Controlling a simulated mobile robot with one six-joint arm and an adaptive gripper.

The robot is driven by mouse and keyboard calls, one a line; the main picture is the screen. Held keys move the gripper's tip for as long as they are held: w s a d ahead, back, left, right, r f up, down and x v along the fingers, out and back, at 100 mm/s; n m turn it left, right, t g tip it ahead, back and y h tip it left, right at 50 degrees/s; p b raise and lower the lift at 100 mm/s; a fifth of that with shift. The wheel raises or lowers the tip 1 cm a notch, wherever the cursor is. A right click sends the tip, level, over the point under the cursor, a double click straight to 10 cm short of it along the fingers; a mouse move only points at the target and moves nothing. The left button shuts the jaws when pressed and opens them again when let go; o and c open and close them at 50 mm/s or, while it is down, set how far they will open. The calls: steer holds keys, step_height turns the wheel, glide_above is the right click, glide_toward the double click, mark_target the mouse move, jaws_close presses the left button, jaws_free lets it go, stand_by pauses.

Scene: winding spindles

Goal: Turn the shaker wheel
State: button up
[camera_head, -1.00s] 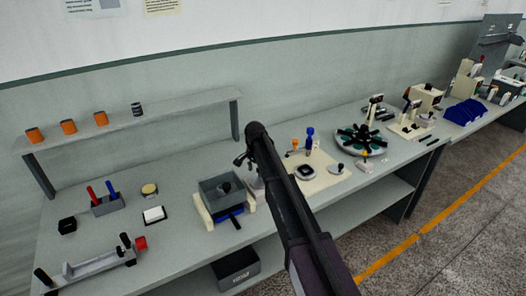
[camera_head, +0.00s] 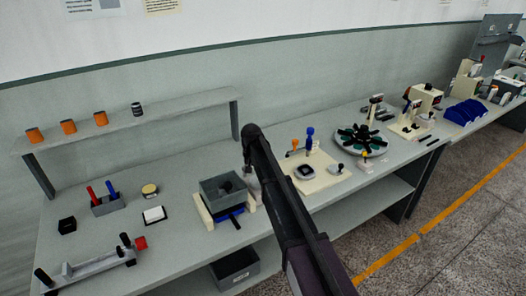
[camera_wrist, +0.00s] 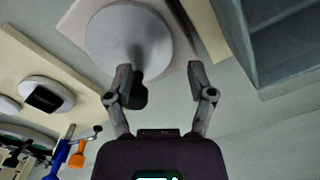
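The shaker wheel shows in the wrist view as a pale round disc (camera_wrist: 115,38) with a dark knob (camera_wrist: 138,92) sticking out from it. In the head view, the wheel (camera_head: 254,187) is partly hidden behind my arm, at the right side of the grey shaker box (camera_head: 222,200). My gripper (camera_wrist: 158,78) is open. The dark knob lies between its fingers, closer to the left finger; I cannot tell whether they touch. The box wall also shows at the upper right of the wrist view (camera_wrist: 275,50). In the head view the fingers are hidden or too small to tell.
Left of the box are a white block (camera_head: 154,214) and a holder with red and blue handles (camera_head: 108,206). A shelf (camera_head: 130,122) stands behind.

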mark_target(258, 186)
steer(key=n, duration=0.1)
steer(key=s+n, duration=0.1)
steer(key=n, duration=0.3)
steer(key=s+n, duration=0.1)
steer(key=n, duration=0.3)
steer(key=s+n, duration=0.1)
steer(key=n, duration=0.1)
steer(key=d+n, duration=0.1)
steer(key=n, duration=0.1)
steer(key=shift+s+n, duration=0.15)
steer(key=shift+n, duration=0.15)
steer(key=n, duration=0.3)
steer(key=shift+s+d+n, duration=0.25)
steer(key=shift+d+n, duration=0.15)
steer(key=n, duration=0.3)
steer(key=shift+d, duration=0.4)
steer(key=n, duration=0.1)
steer(key=d+n, duration=0.1)
steer(key=n, duration=0.4)
steer(key=shift+w+d+n, duration=0.15)
steer(key=shift+d+n, duration=0.25)
steer(key=shift+r+p, duration=0.35)
step_height(258, 186, up, 13)
steer(key=p, duration=1.3)
